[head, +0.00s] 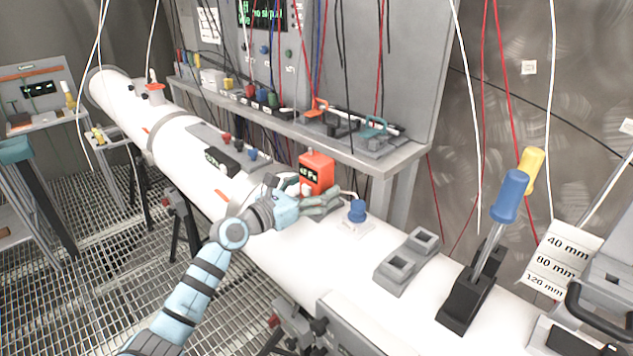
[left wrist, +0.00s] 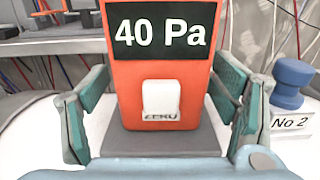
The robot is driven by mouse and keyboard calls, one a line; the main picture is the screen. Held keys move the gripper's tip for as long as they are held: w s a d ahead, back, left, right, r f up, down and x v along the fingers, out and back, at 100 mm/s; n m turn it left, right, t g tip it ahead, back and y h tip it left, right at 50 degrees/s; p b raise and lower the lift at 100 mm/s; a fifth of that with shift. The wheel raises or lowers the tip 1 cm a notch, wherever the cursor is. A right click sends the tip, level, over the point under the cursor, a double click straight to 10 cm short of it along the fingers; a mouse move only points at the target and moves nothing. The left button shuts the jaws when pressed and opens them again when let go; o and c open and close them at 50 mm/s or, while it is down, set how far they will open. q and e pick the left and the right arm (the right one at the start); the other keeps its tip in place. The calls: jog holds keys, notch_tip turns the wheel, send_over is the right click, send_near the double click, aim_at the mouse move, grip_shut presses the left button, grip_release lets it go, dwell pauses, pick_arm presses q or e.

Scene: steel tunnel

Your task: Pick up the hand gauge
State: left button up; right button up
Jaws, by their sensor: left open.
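The hand gauge (head: 316,170) is an orange box on top of the white pipe, with a dark display. In the left wrist view the gauge (left wrist: 130,92) fills the middle, upright, its display reading "40 Pa" above a white ZERO button. My left gripper (head: 318,203) is open right at the gauge. In the left wrist view one green-grey finger stands on each side of the gauge, with gaps visible between fingers and body. The gauge's lower part is partly hidden by the gripper in the head view. My right gripper is not in view.
A blue knob (head: 357,211) labelled "No 2" stands just right of the gauge. Farther right on the pipe (head: 330,245) are grey sockets (head: 408,262) and a black holder (head: 468,298) with blue and yellow handled tools. A grey shelf (head: 395,158) runs behind, with cables hanging above.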

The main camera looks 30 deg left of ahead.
pick_arm(q)
jog(key=shift+w+d, duration=0.1)
jog(key=shift+w, duration=0.15)
jog(key=c, duration=1.4)
